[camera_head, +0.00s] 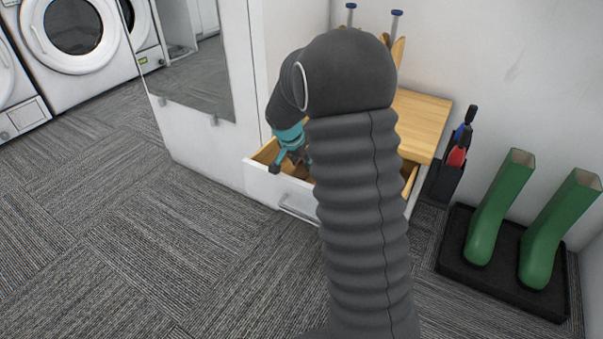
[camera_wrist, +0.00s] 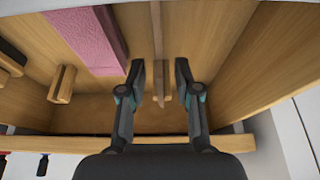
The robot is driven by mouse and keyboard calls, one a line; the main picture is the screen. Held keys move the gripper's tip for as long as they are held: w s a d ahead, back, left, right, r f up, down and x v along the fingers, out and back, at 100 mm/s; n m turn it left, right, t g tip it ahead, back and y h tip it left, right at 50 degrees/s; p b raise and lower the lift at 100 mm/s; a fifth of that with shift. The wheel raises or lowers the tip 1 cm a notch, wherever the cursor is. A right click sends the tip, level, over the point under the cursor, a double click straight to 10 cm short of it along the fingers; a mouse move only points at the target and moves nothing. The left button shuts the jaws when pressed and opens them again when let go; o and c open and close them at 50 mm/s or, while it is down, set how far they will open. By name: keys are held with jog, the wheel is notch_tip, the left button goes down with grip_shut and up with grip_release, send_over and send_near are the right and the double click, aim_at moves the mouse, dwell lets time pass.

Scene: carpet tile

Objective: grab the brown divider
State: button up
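The brown divider (camera_wrist: 157,45) is a thin upright wooden strip inside the open drawer, in the middle of the wrist view. My gripper (camera_wrist: 160,82) is open, with one dark fingertip on each side of the divider's near end. Gaps show between the fingertips and the divider. In the head view my gripper (camera_head: 292,158) is over the white-fronted drawer (camera_head: 262,184), partly hidden by my arm. The divider cannot be made out there.
In the drawer lie a pink block (camera_wrist: 90,38) and a small wooden block (camera_wrist: 62,84), both left of the divider. The drawer wall (camera_wrist: 240,60) is to the right. Green boots (camera_head: 490,215) stand on a black tray (camera_head: 455,245) right of the cabinet.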

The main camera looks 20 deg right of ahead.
grip_shut()
jog(key=shift+r, duration=0.1)
